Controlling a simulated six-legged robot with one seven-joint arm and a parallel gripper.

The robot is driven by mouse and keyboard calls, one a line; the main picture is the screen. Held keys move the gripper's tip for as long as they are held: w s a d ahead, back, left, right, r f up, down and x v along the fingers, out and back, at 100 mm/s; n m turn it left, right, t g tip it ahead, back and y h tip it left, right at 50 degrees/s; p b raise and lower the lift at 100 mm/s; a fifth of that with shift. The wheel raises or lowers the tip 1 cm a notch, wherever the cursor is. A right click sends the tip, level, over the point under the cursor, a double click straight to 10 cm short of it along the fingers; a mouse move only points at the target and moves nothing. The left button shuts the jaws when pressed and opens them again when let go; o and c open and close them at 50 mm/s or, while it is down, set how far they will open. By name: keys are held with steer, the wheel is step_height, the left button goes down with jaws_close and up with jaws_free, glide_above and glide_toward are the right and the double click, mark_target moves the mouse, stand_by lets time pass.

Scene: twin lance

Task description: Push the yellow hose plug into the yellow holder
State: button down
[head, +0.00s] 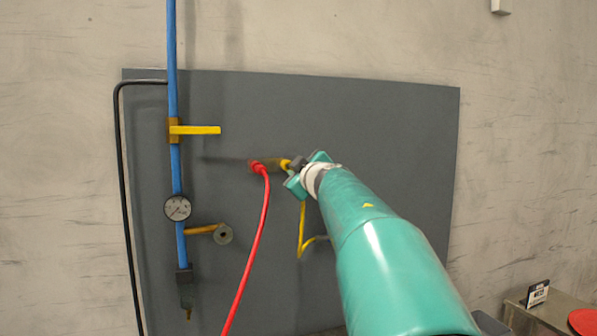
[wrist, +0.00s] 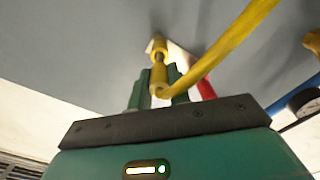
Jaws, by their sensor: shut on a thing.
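My gripper (wrist: 158,88) is shut on the yellow hose plug (wrist: 158,76), with one green finger on each side of it. In the wrist view the plug points up the picture at the yellow holder (wrist: 158,45) on the grey panel. A short darker piece shows between plug and holder; I cannot tell how far the tip is in. The yellow hose (wrist: 225,45) bends off to the upper right. In the head view my gripper (head: 296,172) is close to the panel, with the yellow plug (head: 285,164) at its left. It hides part of the hose (head: 302,228).
A red hose (head: 258,225) with a red plug hangs just left of the gripper. Further left are a blue pipe (head: 173,100), a yellow lever (head: 198,130) and a gauge (head: 177,208). The grey panel (head: 390,130) is bare at the upper right.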

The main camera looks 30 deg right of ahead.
steer(key=shift+x, duration=1.3)
stand_by(1.4)
steer(key=c, duration=1.6)
jaws_free()
steer(key=shift+o, duration=0.5)
steer(key=o, duration=0.5)
steer(key=shift+c, duration=0.2)
steer(key=v, duration=1.4)
